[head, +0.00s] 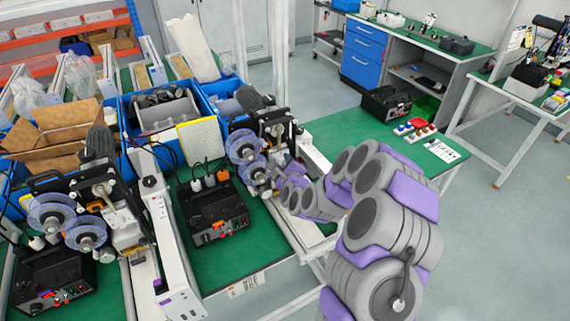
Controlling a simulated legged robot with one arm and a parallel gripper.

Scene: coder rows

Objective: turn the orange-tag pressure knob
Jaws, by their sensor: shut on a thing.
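My arm reaches in from the right, and my gripper (278,181) is at the front of the right-hand coder (272,128), just right of its two clear blue-tinted reels (245,147). The jaws are shut on a small part of the coder there, which looks to be the pressure knob. The knob and its orange tag are mostly hidden behind my gripper, so I cannot tell how far it is turned.
A black control box (212,212) with orange switches stands on the green bench left of my gripper. A second coder (88,200) with reels stands further left. Blue bins (165,88) line the back.

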